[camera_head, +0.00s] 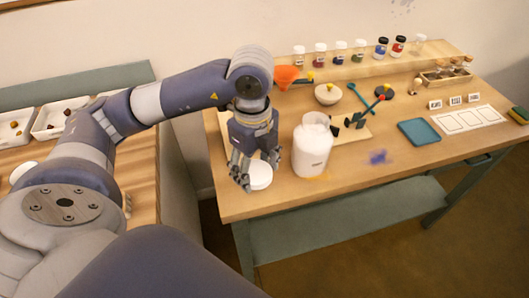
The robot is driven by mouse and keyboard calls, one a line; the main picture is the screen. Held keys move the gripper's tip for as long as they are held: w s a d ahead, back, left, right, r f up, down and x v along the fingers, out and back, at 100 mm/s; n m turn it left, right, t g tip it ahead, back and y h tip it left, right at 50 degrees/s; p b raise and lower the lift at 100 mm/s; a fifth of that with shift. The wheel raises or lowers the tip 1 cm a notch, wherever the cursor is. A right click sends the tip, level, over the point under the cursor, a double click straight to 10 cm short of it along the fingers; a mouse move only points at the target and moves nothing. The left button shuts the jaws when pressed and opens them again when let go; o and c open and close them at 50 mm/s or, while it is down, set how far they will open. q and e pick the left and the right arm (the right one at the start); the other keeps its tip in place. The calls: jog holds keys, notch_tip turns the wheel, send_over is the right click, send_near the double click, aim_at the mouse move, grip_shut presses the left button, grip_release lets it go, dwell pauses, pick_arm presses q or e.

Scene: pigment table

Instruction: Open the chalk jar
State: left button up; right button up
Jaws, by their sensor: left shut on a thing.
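The chalk jar (312,152) is a large white jar standing upright near the front edge of the wooden table, with a small label on its front. No lid shows on its top. My left gripper (252,178) is just left of the jar, pointing down, with its fingers shut on a round white lid (261,175). The lid is low, near the table's front left edge; I cannot tell whether it touches the tabletop. My right gripper is not in view.
Behind the jar are an orange funnel (287,76), a bowl (328,94) and a dark green balance (357,120). Several pigment vials line the back shelf (350,69). A blue tray (419,131) lies right of a blue powder stain (378,157). A side table with white trays (52,119) is at left.

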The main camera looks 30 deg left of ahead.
pick_arm(q)
jog(key=n, duration=0.2)
jog(key=shift+s+a+f+n, duration=0.1)
jog(key=shift+a+f+n, duration=0.1)
jog(key=shift+n, duration=0.1)
jog(key=shift+a+r, duration=0.1)
jog(key=shift+w+a+f+p, duration=0.85)
jog(key=shift+w+a, duration=0.25)
jog(key=shift+w, duration=1.3)
jog(key=shift+w+a+f+p, duration=0.7)
jog(key=shift+w+a+p, duration=0.4)
jog(key=shift+w, duration=1.25)
jog(key=shift+w+a+f+p, duration=0.8)
jog(key=shift+w+a, duration=0.35)
jog(key=shift+w, duration=1.25)
jog(key=shift+f, duration=0.2)
